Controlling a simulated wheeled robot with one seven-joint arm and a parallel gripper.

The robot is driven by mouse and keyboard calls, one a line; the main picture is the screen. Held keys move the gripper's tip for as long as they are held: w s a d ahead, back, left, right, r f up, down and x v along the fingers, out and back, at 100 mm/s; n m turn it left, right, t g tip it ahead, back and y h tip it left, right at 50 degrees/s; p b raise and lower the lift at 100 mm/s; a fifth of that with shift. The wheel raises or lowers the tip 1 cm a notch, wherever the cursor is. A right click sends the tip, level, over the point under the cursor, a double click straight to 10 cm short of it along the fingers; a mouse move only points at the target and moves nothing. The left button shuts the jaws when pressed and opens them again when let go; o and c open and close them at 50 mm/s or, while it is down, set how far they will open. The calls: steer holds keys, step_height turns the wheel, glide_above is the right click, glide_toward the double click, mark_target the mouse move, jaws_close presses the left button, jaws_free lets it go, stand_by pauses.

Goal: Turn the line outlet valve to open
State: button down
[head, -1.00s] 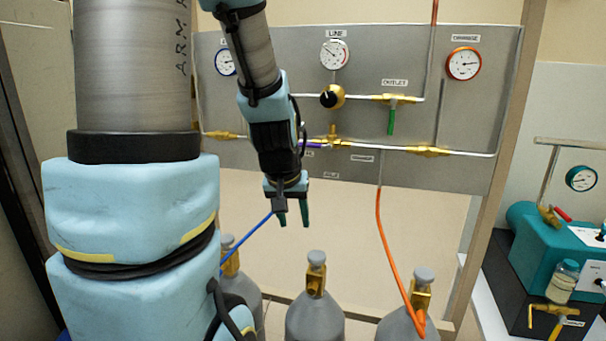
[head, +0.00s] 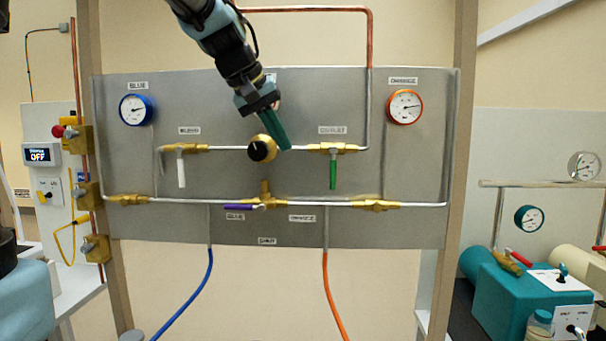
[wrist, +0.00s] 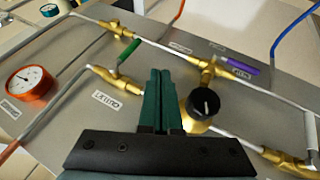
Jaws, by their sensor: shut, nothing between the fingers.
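The line outlet valve (head: 333,149) is a brass body on the upper pipe, right of the black knob. Its green handle (head: 333,174) hangs straight down, across the pipe, under the "OUTLET" label. In the wrist view the green handle (wrist: 129,53) lies just beyond and left of my fingers. My gripper (head: 286,146) is shut and empty, with dark green fingers in front of the panel, between the black regulator knob and the valve. In the wrist view my gripper (wrist: 163,80) points towards the pipes, apart from the handle. The line gauge is hidden behind my arm.
The brass regulator with its black knob (head: 262,149) is close left of my fingertips. A white-handled bleed valve (head: 181,168) hangs further left. A purple handle (head: 240,206) lies along the lower pipe. Blue (head: 136,110) and orange (head: 404,107) gauges flank the panel.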

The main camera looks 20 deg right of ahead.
mark_target(333, 169)
steer(key=d+f+p, duration=0.1)
steer(key=d+f, duration=0.1)
steer(key=d, duration=0.1)
steer(key=w+d+f+p, duration=0.1)
steer(key=d+f+p, duration=0.1)
steer(key=d+f, duration=0.1)
steer(key=d+f+p, duration=0.2)
steer(key=d, duration=0.1)
steer(key=shift+w+d+f, duration=0.25)
steer(key=shift+w+d, duration=0.05)
steer(key=shift+w, duration=0.05)
steer(key=shift+d+f, duration=0.1)
steer(key=shift+h+b, duration=0.4)
steer(key=shift+b, duration=0.35)
